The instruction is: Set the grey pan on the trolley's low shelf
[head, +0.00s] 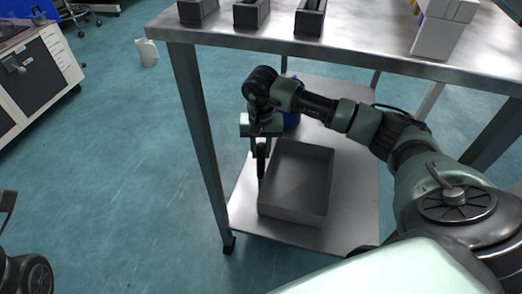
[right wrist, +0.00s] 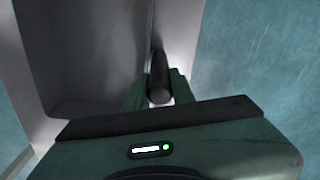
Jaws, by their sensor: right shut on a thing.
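The grey pan (head: 297,178) is an open, deep rectangular tray. In the head view it is level over the trolley's low shelf (head: 350,215), within the shelf's outline; I cannot tell for sure whether its base touches. My right gripper (head: 261,168) reaches down under the trolley's top and is shut on the pan's left wall. In the right wrist view the fingers (right wrist: 158,92) pinch the wall of the pan (right wrist: 85,60). The pan looks empty. My left gripper is not seen.
The trolley's steel top (head: 350,42) overhangs the shelf and carries dark small trays (head: 250,14) and a white box (head: 440,30). A front leg (head: 200,135) stands left of my gripper. A blue object (head: 292,118) is behind the pan. A white jug (head: 147,52) stands on the floor.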

